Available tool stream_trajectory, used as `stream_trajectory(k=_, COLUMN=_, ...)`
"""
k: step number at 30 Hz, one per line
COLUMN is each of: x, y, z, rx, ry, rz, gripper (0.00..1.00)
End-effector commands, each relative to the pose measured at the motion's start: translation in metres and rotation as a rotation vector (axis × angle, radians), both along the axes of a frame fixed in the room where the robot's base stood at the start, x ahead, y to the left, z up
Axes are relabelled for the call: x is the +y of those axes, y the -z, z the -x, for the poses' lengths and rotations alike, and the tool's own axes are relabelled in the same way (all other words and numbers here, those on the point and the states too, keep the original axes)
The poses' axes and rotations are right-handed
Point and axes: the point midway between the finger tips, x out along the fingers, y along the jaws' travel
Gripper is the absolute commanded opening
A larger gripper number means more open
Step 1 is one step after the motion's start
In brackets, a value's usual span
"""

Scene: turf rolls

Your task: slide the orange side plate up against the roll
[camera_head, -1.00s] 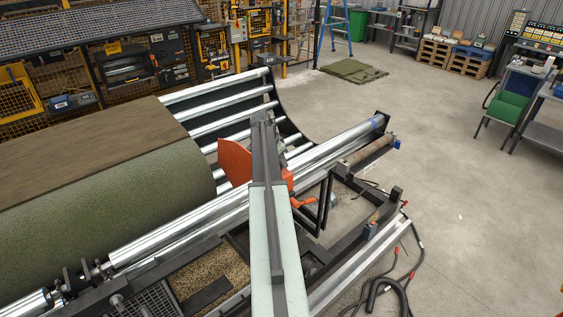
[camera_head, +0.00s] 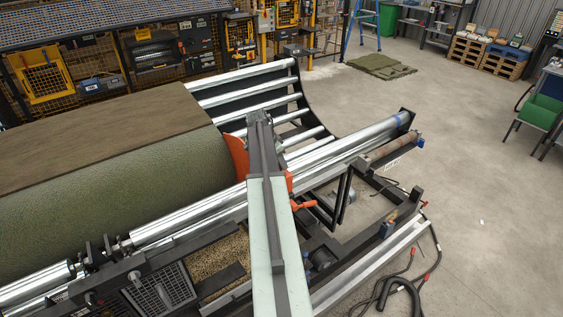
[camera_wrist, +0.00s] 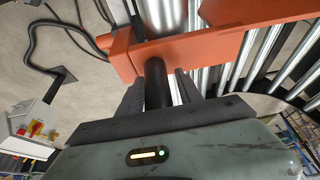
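The roll (camera_head: 110,195) is a large green turf roll with a brown top, lying on metal rollers at the left of the head view. The orange side plate (camera_head: 238,157) stands upright at its right end. No clear gap shows between them, but contact cannot be told. My arm hides part of the plate and my fingertips in the head view. In the wrist view, the plate's orange bracket (camera_wrist: 205,42) crosses above my gripper (camera_wrist: 158,82). The gripper's two dark fingers are closed around a dark round post (camera_wrist: 157,88) below the bracket.
Bright rollers (camera_head: 250,102) and a long rail (camera_head: 340,148) run along the machine. An orange lever (camera_head: 304,205) sits right of my arm. Black cables (camera_head: 400,288) lie on the floor at lower right.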

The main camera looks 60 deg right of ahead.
Motion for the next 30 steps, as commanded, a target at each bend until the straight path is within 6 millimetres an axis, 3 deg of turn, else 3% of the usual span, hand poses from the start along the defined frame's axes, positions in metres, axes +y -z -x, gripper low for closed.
stream_trajectory(k=11, x=-0.004, y=-0.003, z=0.005, rx=0.003, ry=0.007, rz=0.001, gripper=0.50)
stream_trajectory(k=16, x=0.002, y=-0.022, z=0.003, rx=0.003, ry=0.007, rz=0.001, gripper=0.50)
stream_trajectory(k=24, x=0.019, y=-0.069, z=-0.004, rx=0.002, ry=0.007, rz=0.000, gripper=0.50)
stream_trajectory(k=30, x=0.023, y=-0.073, z=-0.007, rx=0.002, ry=0.007, rz=0.000, gripper=0.50)
